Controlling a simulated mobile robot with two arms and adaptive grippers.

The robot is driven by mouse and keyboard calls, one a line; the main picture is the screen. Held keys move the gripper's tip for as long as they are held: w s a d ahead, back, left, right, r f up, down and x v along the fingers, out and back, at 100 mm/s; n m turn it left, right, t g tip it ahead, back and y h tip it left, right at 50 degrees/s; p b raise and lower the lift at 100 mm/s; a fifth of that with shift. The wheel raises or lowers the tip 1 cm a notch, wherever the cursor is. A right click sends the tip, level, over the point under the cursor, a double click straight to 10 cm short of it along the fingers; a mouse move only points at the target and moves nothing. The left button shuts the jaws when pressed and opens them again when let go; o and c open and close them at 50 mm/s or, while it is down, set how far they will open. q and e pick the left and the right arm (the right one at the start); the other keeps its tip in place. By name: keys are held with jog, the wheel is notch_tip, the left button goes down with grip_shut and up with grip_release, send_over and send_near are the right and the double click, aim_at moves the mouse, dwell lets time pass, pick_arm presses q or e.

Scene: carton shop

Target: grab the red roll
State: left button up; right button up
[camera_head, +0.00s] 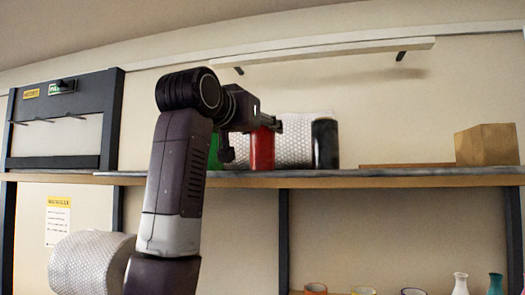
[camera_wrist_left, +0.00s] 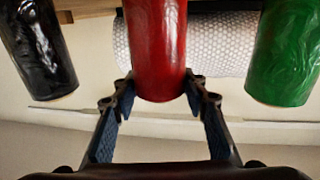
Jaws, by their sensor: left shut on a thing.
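The red roll (camera_head: 262,150) stands upright on the shelf board, between a green roll (camera_head: 214,152) and a black roll (camera_head: 325,145). My left gripper (camera_head: 268,122) is at the top of the red roll. In the left wrist view the red roll (camera_wrist_left: 157,45) lies between the two fingers of my left gripper (camera_wrist_left: 160,90), which is shut on it. The green roll (camera_wrist_left: 285,55) and black roll (camera_wrist_left: 40,50) flank it there, apart from the fingers. My forearm hides part of the green roll in the head view. My right gripper is not in view.
A bubble-wrap roll (camera_head: 292,140) lies behind the red roll. A cardboard box (camera_head: 487,145) stands at the shelf's right end. A white ledge (camera_head: 325,50) runs above. A large bubble-wrap roll (camera_head: 88,265) and several small rolls and vases sit below the shelf (camera_head: 400,178).

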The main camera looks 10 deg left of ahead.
pick_arm(q)
jog(key=c, duration=0.5)
grip_shut()
jog(key=shift+r, duration=0.2)
jog(key=shift+r, duration=0.55)
notch_tip(320, 180, up, 8)
jog(key=shift+s+p, duration=0.15)
jog(key=shift+p, duration=1)
notch_tip(320, 180, up, 11)
jog(key=p, duration=0.7)
jog(key=shift+f, duration=0.2)
